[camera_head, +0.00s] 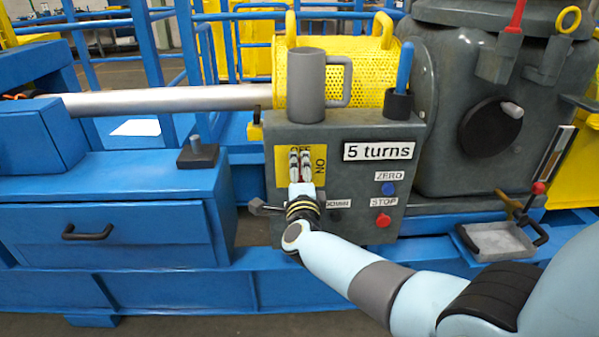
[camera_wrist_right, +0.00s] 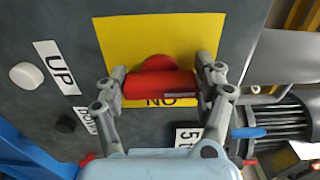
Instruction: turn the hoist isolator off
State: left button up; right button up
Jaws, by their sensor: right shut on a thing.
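The hoist isolator is a red handle (camera_wrist_right: 160,84) on a round red hub, mounted on a yellow plate (camera_wrist_right: 205,32). The plate (camera_head: 284,180) also shows in the head view on the front of a grey panel box, with OFF at its top and ON, turned sideways, at its right. My right gripper (camera_head: 300,165) is in front of the plate and hides the handle in the head view. In the wrist view my right gripper (camera_wrist_right: 160,85) has a finger at each end of the red bar and is shut on it. My left gripper is not in view.
On the panel, right of the plate, are a blue ZERO button (camera_head: 389,189) and a red STOP button (camera_head: 383,220). A grey mug (camera_head: 307,85) and a blue-handled tool (camera_head: 404,68) stand on top. A small tray (camera_head: 497,242) is at right.

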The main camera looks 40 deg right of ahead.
jog(key=shift+f, duration=0.1)
dwell(0.3)
jog(key=o, duration=1.2)
jog(key=shift+c, duration=0.2)
jog(key=v, duration=1.2)
jog(key=shift+s, duration=0.1)
